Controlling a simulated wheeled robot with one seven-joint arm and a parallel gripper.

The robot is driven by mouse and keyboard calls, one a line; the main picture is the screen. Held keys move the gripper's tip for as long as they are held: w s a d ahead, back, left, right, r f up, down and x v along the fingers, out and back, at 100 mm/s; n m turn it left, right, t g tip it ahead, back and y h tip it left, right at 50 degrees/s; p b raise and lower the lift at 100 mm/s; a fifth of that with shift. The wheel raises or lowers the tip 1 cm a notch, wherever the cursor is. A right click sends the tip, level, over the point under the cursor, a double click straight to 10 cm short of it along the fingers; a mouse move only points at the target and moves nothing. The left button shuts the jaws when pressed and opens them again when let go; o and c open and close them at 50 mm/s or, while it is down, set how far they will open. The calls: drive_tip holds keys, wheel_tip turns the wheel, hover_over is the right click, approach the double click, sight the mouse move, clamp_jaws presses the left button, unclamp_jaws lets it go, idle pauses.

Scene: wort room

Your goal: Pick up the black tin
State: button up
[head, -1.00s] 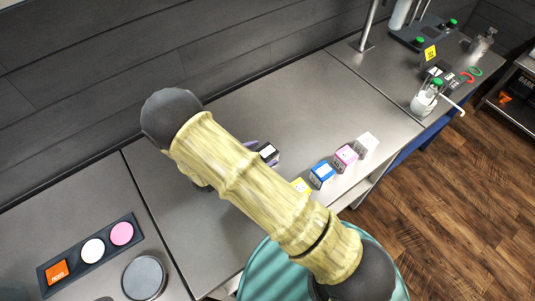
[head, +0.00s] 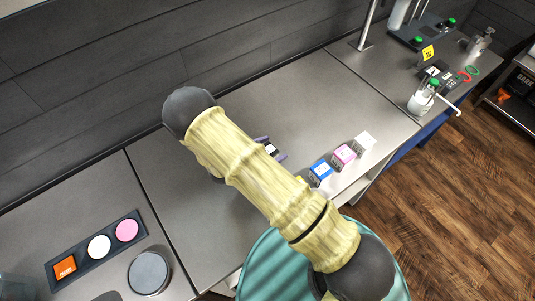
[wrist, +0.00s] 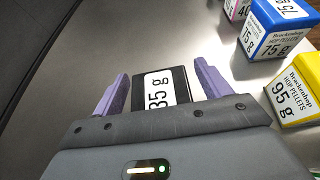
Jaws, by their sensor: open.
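The black tin (wrist: 181,82) has a white label reading "35 g" and stands on the steel counter (head: 300,95). In the wrist view it sits between the two purple fingers of my gripper (wrist: 162,72), with a gap on each side. My gripper is open. In the head view the tin (head: 271,148) shows as a small dark block with a white top between the purple fingertips (head: 272,148). My arm hides much of the gripper there.
To the right stand a yellow box (wrist: 293,97), a blue box (head: 320,172), a pink box (head: 343,155) and a white box (head: 365,141). A dark tray (head: 82,260) with coloured discs and a round grey plate (head: 149,272) lie at left.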

sight(271, 147)
drive_tip(key=c, duration=1.1)
wheel_tip(271, 147, up, 10)
drive_tip(key=b, duration=0.3)
